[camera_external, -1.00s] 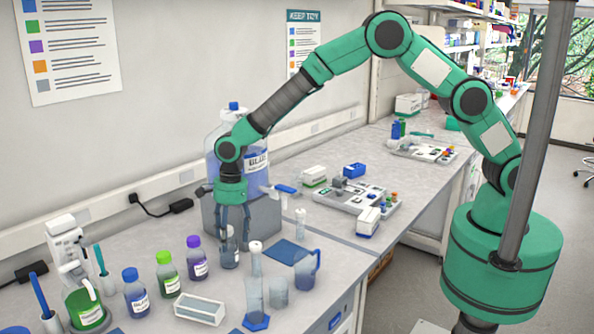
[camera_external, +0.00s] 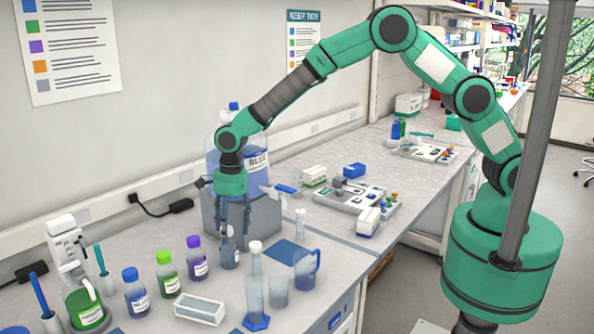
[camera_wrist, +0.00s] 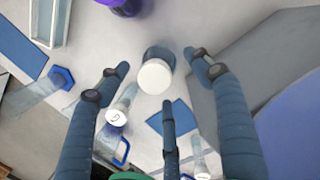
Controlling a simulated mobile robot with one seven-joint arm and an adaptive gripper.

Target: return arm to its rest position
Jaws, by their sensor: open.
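My arm reaches over the bench in the external view, bent at a high elbow. My gripper (camera_external: 234,228) points down and is open. A small dark-tinted bottle with a white cap (camera_wrist: 155,76) shows beyond the fingers in the wrist view, with nothing held between them. In the external view this small bottle (camera_external: 229,257) stands upright on the bench just below the fingertips. The fingers overlap its top there, so I cannot tell the exact gap.
A large blue-filled jug (camera_external: 258,160) on a grey block (camera_external: 262,218) stands close behind my gripper. A tall flask (camera_external: 254,285), a beaker (camera_external: 278,292) and a blue-handled pitcher (camera_external: 306,270) stand to the right. Capped bottles (camera_external: 168,275) stand to the left.

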